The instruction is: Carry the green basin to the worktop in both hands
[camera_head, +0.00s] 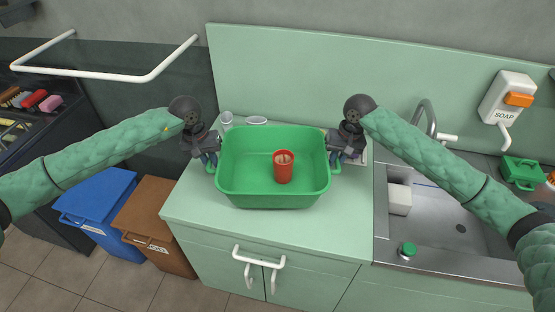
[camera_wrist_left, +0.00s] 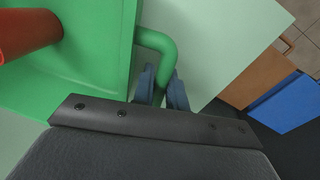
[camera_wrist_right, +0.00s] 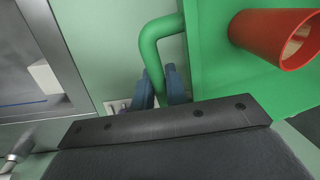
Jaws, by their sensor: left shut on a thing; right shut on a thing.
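The green basin (camera_head: 240,199) is at the worktop (camera_head: 190,205), level, with a red cup (camera_head: 283,168) standing inside it. Whether its bottom touches the worktop I cannot tell. My left gripper (camera_head: 210,163) is shut on the basin's left handle, a green loop that shows in the left wrist view (camera_wrist_left: 160,45). My right gripper (camera_head: 335,160) is shut on the right handle, which shows in the right wrist view (camera_wrist_right: 152,45). The red cup also shows in the left wrist view (camera_wrist_left: 25,33) and the right wrist view (camera_wrist_right: 275,37).
White cups (camera_head: 226,119) stand behind the basin. A sink (camera_head: 450,220) with a white block (camera_head: 400,199) is to the right, with a soap dispenser (camera_head: 508,97) on the wall. Blue (camera_head: 100,210) and brown (camera_head: 155,225) bins stand left. Worktop in front of the basin is clear.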

